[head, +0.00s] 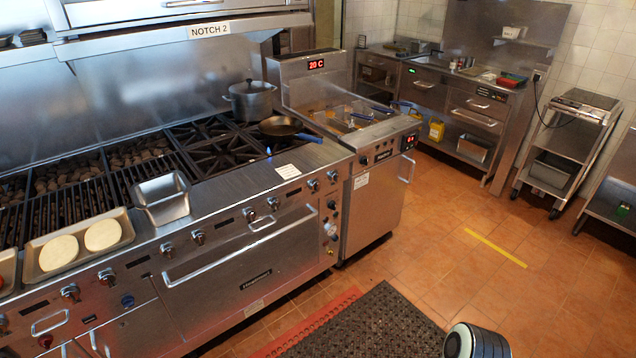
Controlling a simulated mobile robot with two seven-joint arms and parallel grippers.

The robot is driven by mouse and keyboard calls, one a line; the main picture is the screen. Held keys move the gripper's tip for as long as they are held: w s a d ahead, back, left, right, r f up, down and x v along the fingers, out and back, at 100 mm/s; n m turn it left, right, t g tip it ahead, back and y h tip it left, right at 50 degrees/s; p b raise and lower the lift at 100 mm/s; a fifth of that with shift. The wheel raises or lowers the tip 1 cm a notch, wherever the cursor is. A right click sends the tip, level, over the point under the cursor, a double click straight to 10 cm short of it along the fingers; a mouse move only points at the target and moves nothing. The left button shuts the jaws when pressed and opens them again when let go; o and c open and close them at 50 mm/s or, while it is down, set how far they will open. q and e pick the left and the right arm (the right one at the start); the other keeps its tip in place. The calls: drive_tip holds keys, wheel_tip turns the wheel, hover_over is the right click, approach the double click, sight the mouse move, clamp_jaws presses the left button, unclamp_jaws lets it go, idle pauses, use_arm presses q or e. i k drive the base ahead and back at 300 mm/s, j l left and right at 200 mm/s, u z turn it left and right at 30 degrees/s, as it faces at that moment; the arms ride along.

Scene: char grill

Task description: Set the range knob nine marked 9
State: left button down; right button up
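A row of several range knobs runs along the front panel of the steel range (240,262). Knobs show at the left (70,293), in the middle (198,238) and at the right end of the panel (331,176). The marks on the knobs are too small to read, so I cannot tell which one is marked 9. Neither of my grippers is in view. Only a rounded dark and pale part, apparently of my own arm, shows at the bottom edge; nothing touches the knobs.
A pot (249,100) and a pan (281,127) stand on the burners. A steel pan (161,198) and a tray (78,245) with two pale rounds sit at the range's front. A fryer (372,195) adjoins it. A dark mat (372,325) lies on the open tiled floor.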

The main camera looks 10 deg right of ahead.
sight(314, 184)
drive_tip(key=i+l, duration=0.1)
drive_tip(key=i, duration=1.35)
drive_tip(key=i+l, duration=0.1)
drive_tip(key=l, duration=0.25)
drive_tip(key=i+l, duration=0.1)
drive_tip(key=l, duration=0.2)
drive_tip(key=k, duration=0.65)
